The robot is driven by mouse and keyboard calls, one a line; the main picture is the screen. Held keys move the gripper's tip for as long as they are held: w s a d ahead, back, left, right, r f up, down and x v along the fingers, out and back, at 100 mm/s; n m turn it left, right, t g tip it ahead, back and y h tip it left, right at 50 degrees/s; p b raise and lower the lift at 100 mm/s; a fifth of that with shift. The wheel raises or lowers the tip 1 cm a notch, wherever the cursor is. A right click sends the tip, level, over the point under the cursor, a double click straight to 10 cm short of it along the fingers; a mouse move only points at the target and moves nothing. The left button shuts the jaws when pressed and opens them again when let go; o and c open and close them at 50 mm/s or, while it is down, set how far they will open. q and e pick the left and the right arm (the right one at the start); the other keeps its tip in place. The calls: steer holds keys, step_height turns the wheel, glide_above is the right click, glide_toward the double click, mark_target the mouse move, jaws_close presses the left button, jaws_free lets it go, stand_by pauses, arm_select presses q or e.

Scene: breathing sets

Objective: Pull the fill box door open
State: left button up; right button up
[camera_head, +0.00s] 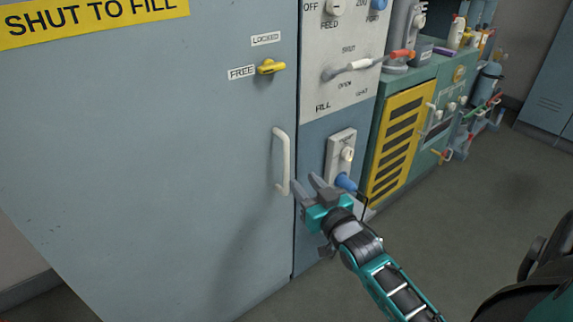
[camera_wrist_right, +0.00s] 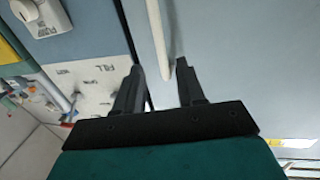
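The fill box door (camera_head: 150,150) is a large grey-blue panel on the left in the head view, and it looks closed. Its white vertical handle (camera_head: 283,162) is near the door's right edge. A yellow latch (camera_head: 271,67) points left to the FREE label. My right gripper (camera_head: 304,184) is open at the lower end of the handle. In the right wrist view the handle (camera_wrist_right: 158,38) comes down between the spread fingers (camera_wrist_right: 158,85); I cannot tell whether they touch it. My left gripper is not in view.
A green cabinet (camera_head: 445,85) stands beyond. Floor (camera_head: 480,210) at right is clear.

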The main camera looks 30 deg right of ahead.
mark_target(287, 164)
steer(key=w, duration=0.3)
steer(key=w+b, duration=0.1)
steer(key=w, duration=0.2)
steer(key=w+d+b, duration=0.1)
steer(key=w, duration=0.3)
steer(key=shift+d, duration=0.1)
jaws_close()
stand_by(0.3)
